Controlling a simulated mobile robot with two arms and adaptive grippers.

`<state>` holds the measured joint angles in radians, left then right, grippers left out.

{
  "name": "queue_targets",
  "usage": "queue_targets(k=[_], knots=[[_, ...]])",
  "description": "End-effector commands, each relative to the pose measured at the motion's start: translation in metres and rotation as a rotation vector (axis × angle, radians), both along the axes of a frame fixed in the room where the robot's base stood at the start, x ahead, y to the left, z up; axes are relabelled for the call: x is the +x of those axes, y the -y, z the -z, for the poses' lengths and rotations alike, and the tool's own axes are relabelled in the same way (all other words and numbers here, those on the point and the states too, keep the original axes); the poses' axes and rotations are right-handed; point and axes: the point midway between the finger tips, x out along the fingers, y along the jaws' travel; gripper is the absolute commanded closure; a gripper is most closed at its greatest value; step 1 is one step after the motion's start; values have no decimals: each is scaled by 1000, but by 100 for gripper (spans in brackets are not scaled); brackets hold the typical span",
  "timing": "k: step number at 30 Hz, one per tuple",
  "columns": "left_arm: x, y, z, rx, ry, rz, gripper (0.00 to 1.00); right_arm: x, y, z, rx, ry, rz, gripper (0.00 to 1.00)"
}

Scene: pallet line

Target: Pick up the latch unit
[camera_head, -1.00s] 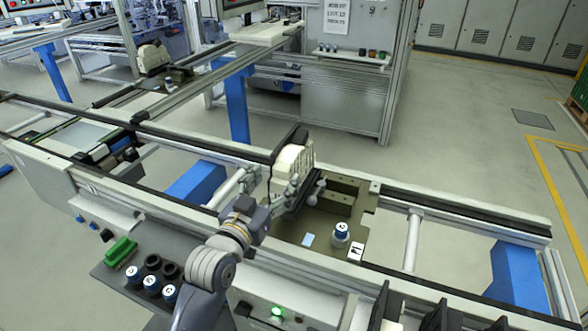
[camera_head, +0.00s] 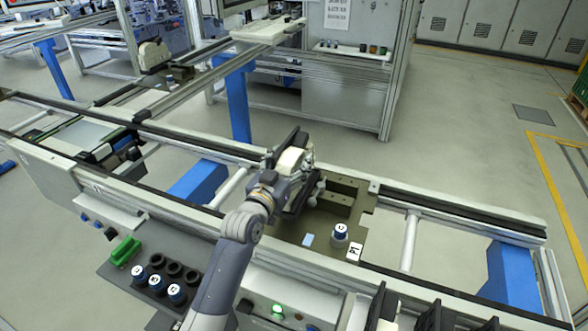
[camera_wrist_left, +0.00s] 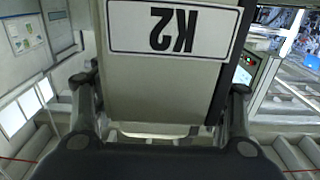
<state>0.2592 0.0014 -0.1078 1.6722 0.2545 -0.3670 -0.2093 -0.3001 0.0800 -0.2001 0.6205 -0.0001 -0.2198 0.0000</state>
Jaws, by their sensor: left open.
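A cream block with dark sides (camera_head: 291,160) stands upright on the dark pallet plate (camera_head: 325,220). I take it for the latch unit, though its name does not show. In the left wrist view a block face with a K2 label (camera_wrist_left: 172,30), upside down, fills the space ahead. My left gripper (camera_head: 302,182) is at the near side of the block and hides its lower part. In the wrist view its open fingers (camera_wrist_left: 162,86) stand either side of the block; I cannot tell whether they touch it. My right gripper is not in view.
A blue-topped piece (camera_head: 340,232), a light blue card (camera_head: 308,240) and a P1 card (camera_head: 354,252) lie on the pallet. The front shelf holds a green block (camera_head: 125,250) and several round pieces (camera_head: 157,284). Black upright plates (camera_head: 376,306) stand at bottom right.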

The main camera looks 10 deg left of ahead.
Motion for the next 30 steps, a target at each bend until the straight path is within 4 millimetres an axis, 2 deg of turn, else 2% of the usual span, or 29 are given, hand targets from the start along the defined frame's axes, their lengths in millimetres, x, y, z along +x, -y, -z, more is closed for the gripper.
queue_targets(k=[6,15,24,26,30], knots=[[0,0,0,0,0,0,34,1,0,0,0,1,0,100],[0,0,1,0,-1,0,100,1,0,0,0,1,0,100],[0,0,-5,-1,4,0,100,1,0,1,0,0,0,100],[1,0,-11,-2,7,0,100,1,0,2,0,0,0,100],[1,0,-37,-2,11,0,100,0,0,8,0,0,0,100]])
